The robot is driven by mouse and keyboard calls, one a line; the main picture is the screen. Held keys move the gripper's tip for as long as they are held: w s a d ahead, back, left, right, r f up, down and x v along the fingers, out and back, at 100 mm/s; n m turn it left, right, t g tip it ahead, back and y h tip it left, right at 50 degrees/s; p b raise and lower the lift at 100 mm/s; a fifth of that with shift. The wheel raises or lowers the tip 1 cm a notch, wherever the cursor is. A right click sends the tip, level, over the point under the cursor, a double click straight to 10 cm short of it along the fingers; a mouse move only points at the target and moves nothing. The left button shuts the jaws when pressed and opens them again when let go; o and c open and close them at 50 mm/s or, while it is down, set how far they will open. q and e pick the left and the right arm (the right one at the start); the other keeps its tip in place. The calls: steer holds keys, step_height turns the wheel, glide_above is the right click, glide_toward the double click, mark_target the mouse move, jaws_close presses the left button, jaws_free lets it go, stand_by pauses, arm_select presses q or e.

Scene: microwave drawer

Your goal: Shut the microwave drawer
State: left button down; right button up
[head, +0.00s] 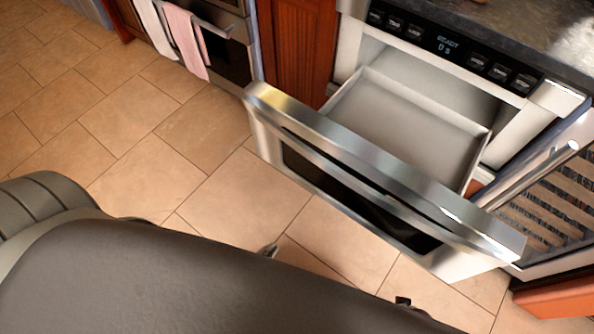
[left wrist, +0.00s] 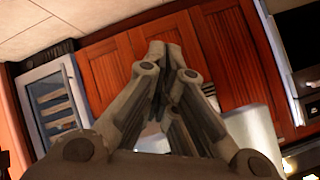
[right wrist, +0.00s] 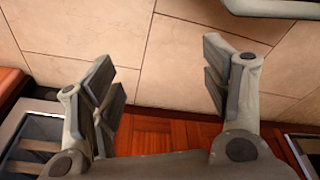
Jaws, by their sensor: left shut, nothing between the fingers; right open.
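The microwave drawer (head: 410,125) is pulled well out from the microwave under the counter in the head view. Its steel front (head: 370,165) with a long bar handle stands out over the floor, and its grey inside looks empty. My left gripper (head: 268,250) shows only as a small tip beyond my dark body, apart from the drawer front. In the left wrist view my left gripper (left wrist: 165,50) is shut with nothing in it. My right gripper (right wrist: 158,70) is open and empty in the right wrist view. Only a small dark tip, perhaps its own, shows in the head view.
A glass-fronted cooler (head: 550,195) with a bar handle and wooden racks stands right of the drawer. A wooden cabinet (head: 295,45) and an oven with a pink towel (head: 186,40) are to the left. Tiled floor (head: 150,135) is clear in front of the drawer.

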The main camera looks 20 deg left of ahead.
arm_select(q)
steer(key=w+a+r+m+t+b, duration=0.1)
steer(key=w+r+m+t+b, duration=0.15)
steer(key=r, duration=0.35)
steer(key=w+a+r+m+t+b, duration=0.1)
steer(key=r+m+t+b, duration=0.15)
steer(key=r, duration=0.35)
step_height(320, 180, up, 14)
steer(key=m+t+h+b, duration=0.2)
steer(key=m+h+b, duration=0.1)
steer(key=m, duration=0.5)
glide_above(297, 163)
steer(key=s+d, duration=0.1)
steer(key=s, duration=0.2)
steer(key=shift+s+d+r, duration=0.1)
arm_select(e)
steer(key=w+r+t, duration=0.1)
steer(key=w+r, duration=0.2)
steer(key=r, duration=1.2)
steer(key=shift+w+r, duration=0.15)
